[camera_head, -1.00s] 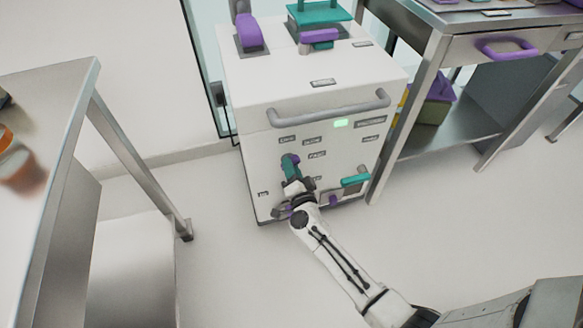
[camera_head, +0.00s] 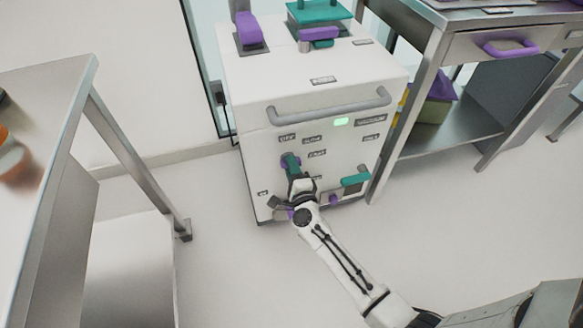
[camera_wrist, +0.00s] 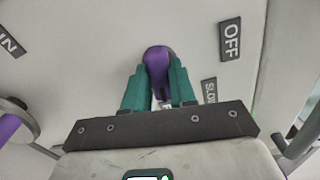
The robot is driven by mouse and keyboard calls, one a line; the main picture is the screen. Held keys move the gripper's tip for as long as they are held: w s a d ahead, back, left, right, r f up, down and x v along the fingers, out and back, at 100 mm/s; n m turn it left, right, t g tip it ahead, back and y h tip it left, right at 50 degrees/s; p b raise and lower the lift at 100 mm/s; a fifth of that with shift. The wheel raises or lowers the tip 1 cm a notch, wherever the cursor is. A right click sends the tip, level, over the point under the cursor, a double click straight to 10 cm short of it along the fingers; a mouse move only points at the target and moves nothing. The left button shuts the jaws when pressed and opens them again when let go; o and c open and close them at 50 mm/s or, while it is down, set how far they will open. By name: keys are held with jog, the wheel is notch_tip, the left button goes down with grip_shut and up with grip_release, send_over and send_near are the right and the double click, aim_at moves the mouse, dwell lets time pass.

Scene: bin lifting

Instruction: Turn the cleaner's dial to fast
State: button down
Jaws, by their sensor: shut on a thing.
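The cleaner (camera_head: 255,165) is a white box-shaped machine with a grey bar handle across its front. Its dial (camera_wrist: 158,66) is a purple knob on the front panel. My gripper (camera_wrist: 160,85) has teal fingers, one on each side of the dial, and is shut on it. In the head view, my gripper (camera_head: 291,166) mostly hides the dial. Labels OFF (camera_head: 287,138), SLOW (camera_head: 312,140) and FAST (camera_head: 317,154) sit near it. The wrist view shows OFF (camera_wrist: 230,40) and SLOW (camera_wrist: 209,91) right of the dial. The exact setting is hard to tell.
A green light (camera_head: 341,122) glows below the handle. A teal lever (camera_head: 356,180) sits low on the panel, right of my wrist. A steel table (camera_head: 45,110) stands left and a steel bench with a drawer (camera_head: 500,60) right. The floor between is clear.

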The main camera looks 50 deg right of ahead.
jog(key=shift+f+m, duration=0.1)
jog(key=shift+m, duration=0.2)
jog(key=c, duration=0.9)
grip_release()
jog(key=shift+s, duration=0.1)
jog(key=p+v, duration=0.1)
jog(key=v, duration=0.9)
jog(key=shift+s+a+p, duration=0.25)
jog(key=shift+a+p, duration=0.05)
